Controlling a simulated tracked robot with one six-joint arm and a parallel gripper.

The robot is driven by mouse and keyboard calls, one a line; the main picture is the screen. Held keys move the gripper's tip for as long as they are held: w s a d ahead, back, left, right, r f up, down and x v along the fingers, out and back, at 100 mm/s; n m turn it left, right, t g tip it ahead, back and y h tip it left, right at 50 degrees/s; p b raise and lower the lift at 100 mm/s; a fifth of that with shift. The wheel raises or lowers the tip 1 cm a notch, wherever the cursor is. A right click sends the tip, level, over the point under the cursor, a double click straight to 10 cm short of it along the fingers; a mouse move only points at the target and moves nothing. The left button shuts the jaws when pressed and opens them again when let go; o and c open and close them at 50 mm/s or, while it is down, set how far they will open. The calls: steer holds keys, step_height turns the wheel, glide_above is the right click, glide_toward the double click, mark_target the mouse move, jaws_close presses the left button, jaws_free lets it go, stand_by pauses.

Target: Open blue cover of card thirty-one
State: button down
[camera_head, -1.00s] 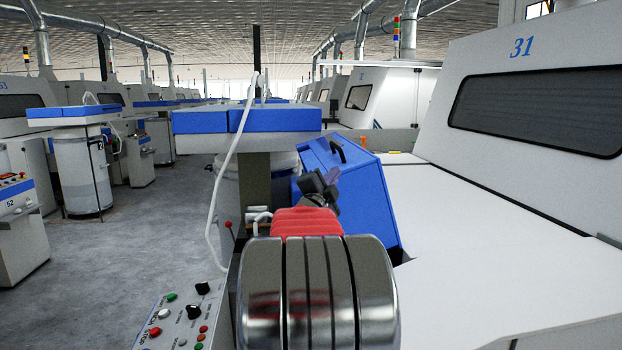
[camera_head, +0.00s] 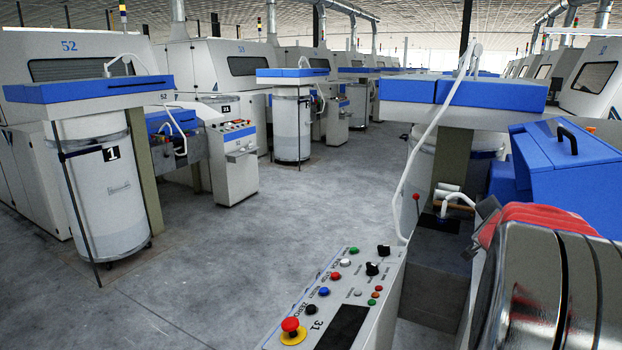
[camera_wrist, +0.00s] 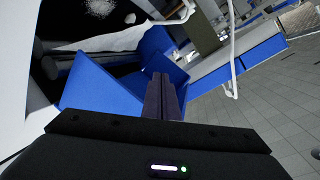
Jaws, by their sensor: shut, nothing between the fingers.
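The blue cover (camera_head: 575,195) is at the right in the head view, with a black handle (camera_head: 567,140) on its upper face. In the wrist view, blue panels (camera_wrist: 95,88) of it lie left of and beyond the fingers. A dark gap with a white fibre web (camera_wrist: 110,38) shows beside them, so the cover looks at least partly open. My gripper (camera_wrist: 161,77) is shut and empty, its fingertips in front of the blue panels. I cannot tell whether they touch. In the head view my arm hides most of the gripper.
A control panel (camera_head: 340,295) marked 31 stands in front. A blue-topped coiler (camera_head: 465,95) with a white tube stands left of the cover. Card 52 (camera_head: 75,68) and a white can (camera_head: 100,190) marked 1 are at the left. The grey floor (camera_head: 270,230) between is clear.

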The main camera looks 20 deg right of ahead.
steer(key=w+a+f+n+y, duration=0.1)
steer(key=a+f+n+y, duration=0.2)
steer(key=a, duration=0.7)
steer(key=a+f+n+y, duration=0.3)
steer(key=a+f+n, duration=0.1)
steer(key=a, duration=0.6)
steer(key=w+a+f+n+y, duration=0.1)
steer(key=a+f+n+y, duration=0.2)
steer(key=a, duration=0.7)
steer(key=s+a+n+y, duration=0.1)
steer(key=s+a+n, duration=0.2)
steer(key=a, duration=0.6)
steer(key=s+a+n+g+y, duration=0.1)
steer(key=s+a+n, duration=0.3)
steer(key=a, duration=0.6)
steer(key=s+a+f+n+g+y, duration=0.1)
steer(key=s+a+n, duration=0.2)
steer(key=s+a, duration=0.3)
steer(key=a, duration=0.3)
steer(key=shift+s+a+n+y, duration=0.15)
steer(key=shift+s+n+y, duration=0.15)
steer(key=shift+s, duration=0.05)
steer(key=c, duration=2.5)
jaws_free()
steer(key=shift+f, duration=0.1)
steer(key=shift+c, duration=0.2)
